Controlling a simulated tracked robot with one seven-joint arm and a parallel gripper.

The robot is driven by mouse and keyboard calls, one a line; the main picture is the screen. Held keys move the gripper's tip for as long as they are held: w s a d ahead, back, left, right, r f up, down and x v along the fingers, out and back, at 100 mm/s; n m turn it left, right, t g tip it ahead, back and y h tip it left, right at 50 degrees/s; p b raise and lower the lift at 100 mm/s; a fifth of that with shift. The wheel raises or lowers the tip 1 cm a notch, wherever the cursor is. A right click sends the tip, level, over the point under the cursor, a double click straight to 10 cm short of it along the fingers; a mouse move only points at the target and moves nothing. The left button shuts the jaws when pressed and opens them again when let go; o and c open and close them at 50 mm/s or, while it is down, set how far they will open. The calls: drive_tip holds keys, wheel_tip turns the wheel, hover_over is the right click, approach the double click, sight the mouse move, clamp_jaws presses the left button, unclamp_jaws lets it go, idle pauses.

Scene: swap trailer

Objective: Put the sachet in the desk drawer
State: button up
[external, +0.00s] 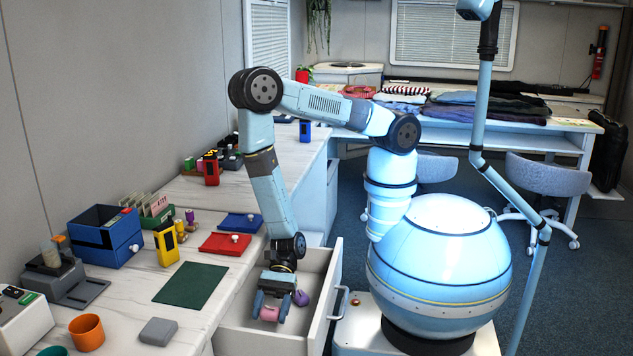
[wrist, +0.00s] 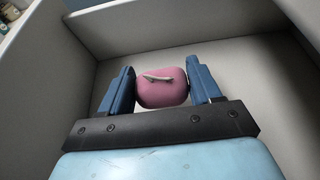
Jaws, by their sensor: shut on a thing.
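The desk drawer (external: 328,294) is pulled open below the counter. My gripper (external: 271,308) points down inside it. The gripper is shut on a plump pink sachet (external: 269,314), one finger on each side. In the wrist view the sachet (wrist: 162,88) sits between the two blue fingers, with a pale tie on top. The drawer's pale walls (wrist: 180,18) surround it there. I cannot tell whether the sachet touches the drawer floor. A small purple thing (external: 301,298) shows in the drawer just right of the gripper.
The counter beside the drawer holds a green mat (external: 191,285), a grey block (external: 158,332), an orange cup (external: 86,332), a yellow device (external: 166,245), and red (external: 225,243) and blue (external: 240,223) flat items. The drawer's side walls stand close around my gripper.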

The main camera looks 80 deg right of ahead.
sight(271, 320)
drive_tip(key=shift+f, duration=1.65)
drive_tip(key=o, duration=1)
drive_tip(key=shift+f, duration=0.1)
drive_tip(key=v, duration=1.2)
drive_tip(key=shift+d, duration=0.1)
drive_tip(key=shift+o, duration=0.3)
